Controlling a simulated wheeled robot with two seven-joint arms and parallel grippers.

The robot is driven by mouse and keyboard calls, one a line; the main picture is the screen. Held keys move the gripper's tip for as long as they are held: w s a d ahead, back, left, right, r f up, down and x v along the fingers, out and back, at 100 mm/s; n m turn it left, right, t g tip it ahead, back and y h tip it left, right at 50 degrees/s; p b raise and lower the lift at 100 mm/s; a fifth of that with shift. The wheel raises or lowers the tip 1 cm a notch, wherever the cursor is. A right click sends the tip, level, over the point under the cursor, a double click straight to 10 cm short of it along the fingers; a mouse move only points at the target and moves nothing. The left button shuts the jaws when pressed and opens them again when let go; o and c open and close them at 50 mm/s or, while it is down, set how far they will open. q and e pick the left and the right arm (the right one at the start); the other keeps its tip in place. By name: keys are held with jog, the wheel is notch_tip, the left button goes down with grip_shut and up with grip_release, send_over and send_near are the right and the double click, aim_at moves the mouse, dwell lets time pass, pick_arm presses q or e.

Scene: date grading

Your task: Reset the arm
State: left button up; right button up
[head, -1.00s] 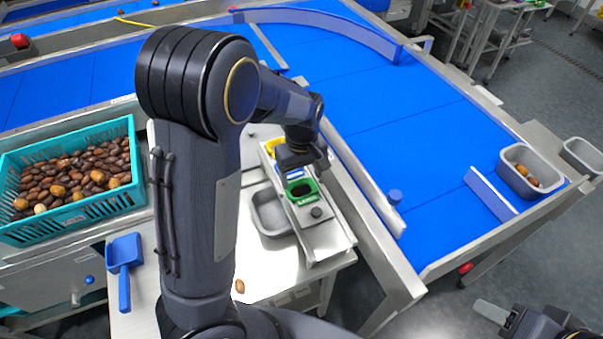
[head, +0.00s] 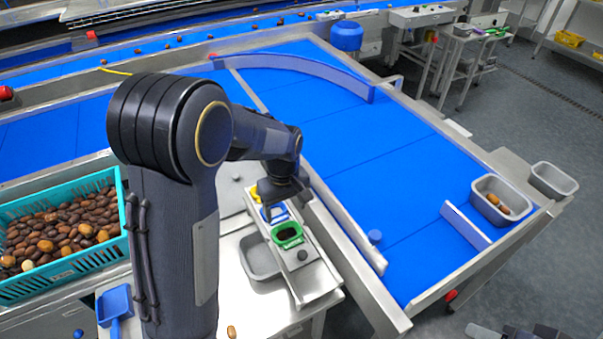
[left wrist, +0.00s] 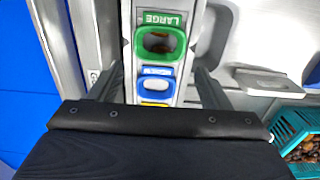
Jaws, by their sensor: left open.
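My left arm reaches in from the left, and my left gripper (head: 270,205) hangs above the far end of the sizing board (head: 318,283). In the left wrist view its two fingers (left wrist: 161,80) are spread wide with nothing between them. The board carries a green ring (head: 287,233) marked LARGE, a blue ring (head: 277,213) and a yellow ring (head: 256,192) partly hidden by the gripper. The left wrist view shows the green ring (left wrist: 160,58) ahead of the fingers. Part of my right gripper (head: 484,331) shows at the bottom edge; its jaws are not clear.
A teal crate (head: 65,270) of dates stands at left, beside a blue scoop (head: 115,303). A grey tray (head: 262,262) sits beside the board, and a single date (head: 231,331) lies on the white table. The blue conveyor (head: 375,165) is clear nearby; a grey bin (head: 480,205) holds dates.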

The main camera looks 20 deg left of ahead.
pick_arm(q)
jog(key=s+r+m+t+h, duration=0.1)
jog(key=s+r+m+t, duration=0.1)
jog(key=s+r, duration=0.2)
jog(key=s+r+m+t+h, duration=0.1)
jog(key=s+r+m, duration=0.2)
jog(key=s, duration=0.7)
jog(key=s+d+r+m+t+h, duration=0.1)
jog(key=s+r+m+t, duration=0.1)
jog(key=s, duration=0.5)
notch_tip(320, 180, up, 3)
jog(key=shift+s+f+m+t+h, duration=0.15)
jog(key=shift+s+m+t+h, duration=0.15)
jog(key=shift+m+h, duration=0.15)
